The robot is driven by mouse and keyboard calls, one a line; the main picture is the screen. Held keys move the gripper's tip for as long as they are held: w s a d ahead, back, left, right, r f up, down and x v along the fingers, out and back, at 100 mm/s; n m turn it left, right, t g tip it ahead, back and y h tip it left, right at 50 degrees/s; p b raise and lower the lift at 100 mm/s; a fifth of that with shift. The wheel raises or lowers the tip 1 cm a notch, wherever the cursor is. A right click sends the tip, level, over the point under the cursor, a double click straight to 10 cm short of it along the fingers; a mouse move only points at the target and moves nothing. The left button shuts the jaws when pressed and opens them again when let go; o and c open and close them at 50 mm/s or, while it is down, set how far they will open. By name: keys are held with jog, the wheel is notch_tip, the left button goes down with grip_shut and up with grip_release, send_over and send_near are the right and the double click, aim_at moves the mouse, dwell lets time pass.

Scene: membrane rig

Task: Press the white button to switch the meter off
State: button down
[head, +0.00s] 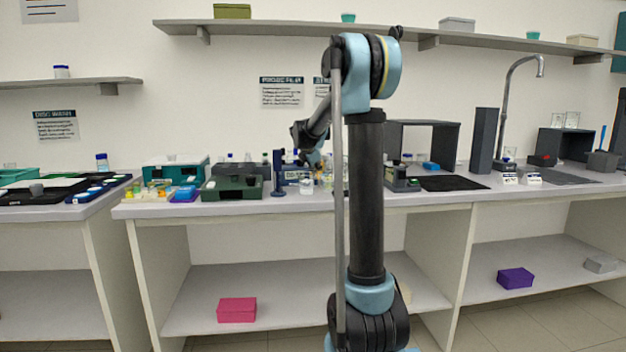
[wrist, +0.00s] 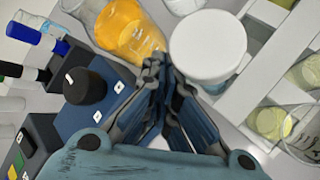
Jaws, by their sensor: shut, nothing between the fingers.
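My gripper (wrist: 163,64) is shut and empty in the wrist view, its fingertips together beside a round white jar lid (wrist: 208,46). A blue box (wrist: 80,118) with a black knob (wrist: 84,87) and small pale marks lies just left of the fingers. It may be the meter; a dark blue box with a white label (head: 292,175) stands on the bench in the head view. I cannot pick out the white button with certainty; the fingers hide part of the blue box. In the head view my gripper (head: 314,160) hangs over the bench, small and partly hidden by my arm.
An orange-filled glass vessel (wrist: 130,30) stands close beyond the fingertips. A white rack (wrist: 262,75) with yellowish vials is at right. A dark box with coloured buttons (wrist: 40,135) is at lower left. A dark green case (head: 232,187) sits left on the bench.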

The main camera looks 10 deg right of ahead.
aim_at(316, 176)
jog(key=shift+f, duration=0.3)
jog(key=shift+r, duration=0.1)
dwell(0.3)
jog(key=shift+r, duration=0.7)
notch_tip(316, 176, up, 6)
dwell(0.5)
jog(key=shift+d, duration=0.15)
